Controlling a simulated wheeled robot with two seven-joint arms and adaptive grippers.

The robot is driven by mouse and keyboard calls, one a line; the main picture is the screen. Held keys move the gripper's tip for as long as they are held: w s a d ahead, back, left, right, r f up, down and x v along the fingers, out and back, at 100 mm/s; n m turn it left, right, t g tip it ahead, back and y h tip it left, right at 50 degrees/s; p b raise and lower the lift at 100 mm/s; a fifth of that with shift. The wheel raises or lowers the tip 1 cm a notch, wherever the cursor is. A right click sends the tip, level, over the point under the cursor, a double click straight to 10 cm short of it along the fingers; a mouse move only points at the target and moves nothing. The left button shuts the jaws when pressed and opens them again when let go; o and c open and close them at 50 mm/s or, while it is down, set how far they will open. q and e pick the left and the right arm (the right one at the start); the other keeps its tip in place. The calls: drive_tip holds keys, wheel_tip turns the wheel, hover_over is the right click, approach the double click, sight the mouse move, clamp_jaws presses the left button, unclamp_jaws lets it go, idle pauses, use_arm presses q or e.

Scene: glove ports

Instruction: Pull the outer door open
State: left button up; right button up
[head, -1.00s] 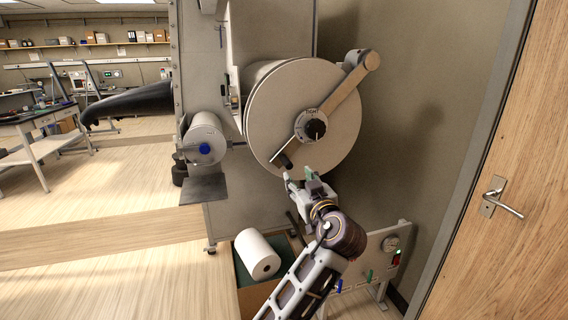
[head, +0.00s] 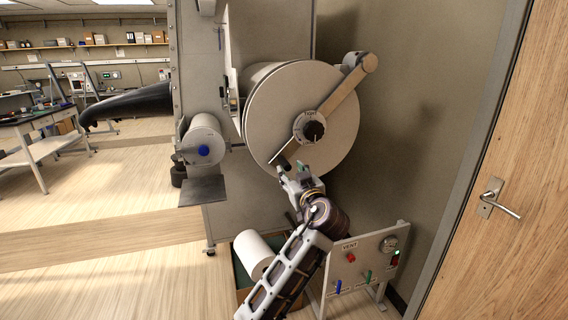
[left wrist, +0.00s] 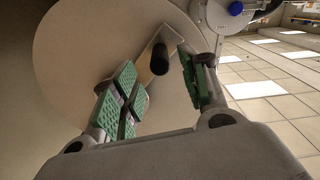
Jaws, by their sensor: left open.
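The outer door (head: 335,95) is a large round pale disc on the side of a grey cabinet, and it looks closed. A diagonal bar (head: 341,98) crosses it, with a dial (head: 314,130) at the centre. A short black handle (head: 283,163) sticks out at the bar's lower left end. My left gripper (head: 291,174) is open at this handle. In the left wrist view, the handle (left wrist: 159,58) shows between the green-padded fingers (left wrist: 158,88), near their tips. I cannot tell whether they touch it. My right gripper is in neither view.
A bin with a white roll (head: 253,252) and a VENT panel (head: 352,272) stand below. A wooden door (head: 510,150) is at the right.

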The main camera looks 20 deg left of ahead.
sight(284, 163)
use_arm(q)
drive_tip(key=shift+x, duration=4.15)
clamp_jaws()
